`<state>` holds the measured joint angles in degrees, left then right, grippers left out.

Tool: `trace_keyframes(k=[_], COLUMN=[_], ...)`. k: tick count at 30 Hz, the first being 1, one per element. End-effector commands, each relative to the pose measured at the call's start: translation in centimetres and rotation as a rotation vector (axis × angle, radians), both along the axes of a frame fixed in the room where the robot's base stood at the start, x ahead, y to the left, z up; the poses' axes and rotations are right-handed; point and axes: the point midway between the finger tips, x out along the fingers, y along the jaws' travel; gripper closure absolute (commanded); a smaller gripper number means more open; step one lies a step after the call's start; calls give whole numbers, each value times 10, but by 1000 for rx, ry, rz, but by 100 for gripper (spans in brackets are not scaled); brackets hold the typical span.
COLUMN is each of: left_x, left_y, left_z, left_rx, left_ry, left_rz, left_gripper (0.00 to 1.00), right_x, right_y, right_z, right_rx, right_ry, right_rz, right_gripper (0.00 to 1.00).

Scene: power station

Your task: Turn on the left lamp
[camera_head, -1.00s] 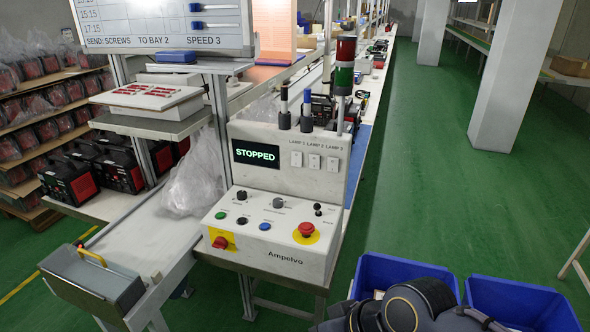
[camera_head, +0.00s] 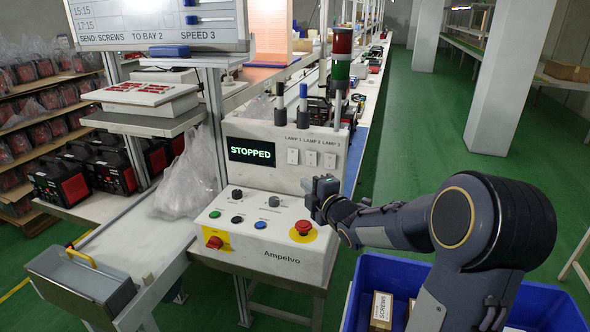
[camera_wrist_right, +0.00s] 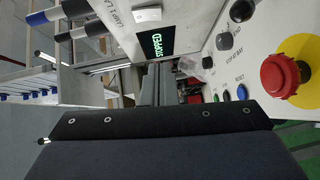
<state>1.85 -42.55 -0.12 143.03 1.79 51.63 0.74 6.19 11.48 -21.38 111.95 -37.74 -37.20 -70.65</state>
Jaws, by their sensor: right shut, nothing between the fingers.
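The grey control console has three white lamp switches in a row on its upright face, under the labels LAMP 1, LAMP 2 and LAMP 3. The left one, the LAMP 1 switch (camera_head: 293,156), is unobstructed, beside the middle switch (camera_head: 311,158) and the right switch (camera_head: 329,160). A white switch (camera_wrist_right: 147,15) also shows at the top of the right wrist view. My right gripper (camera_head: 318,188) is shut and empty, in front of the console, just below the switches and apart from them. Its dark fingers (camera_wrist_right: 152,82) show in the wrist view. My left gripper is out of view.
The STOPPED display (camera_head: 251,151) is left of the switches. Knobs, buttons and a red emergency stop (camera_head: 303,228) are on the sloped panel below my gripper. A signal tower (camera_head: 341,60) rises behind. A blue bin (camera_head: 375,270) with boxes stands at lower right.

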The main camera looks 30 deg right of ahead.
Motion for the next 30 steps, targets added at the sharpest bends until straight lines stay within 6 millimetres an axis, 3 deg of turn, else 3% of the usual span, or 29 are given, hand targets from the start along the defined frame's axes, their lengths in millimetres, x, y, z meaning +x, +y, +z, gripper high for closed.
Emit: trace_keyframes(k=[11, 24, 30], left_x=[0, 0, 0], left_y=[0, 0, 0], left_z=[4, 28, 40], left_rx=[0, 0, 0], left_ry=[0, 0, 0], left_rz=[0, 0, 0], left_gripper=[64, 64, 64], right_x=[10, 97, 117], right_y=[0, -7, -29], right_z=[0, -7, -10], right_rx=[7, 7, 8], right_ry=[4, 3, 2], right_rz=[-1, -1, -4], right_gripper=[100, 100, 100])
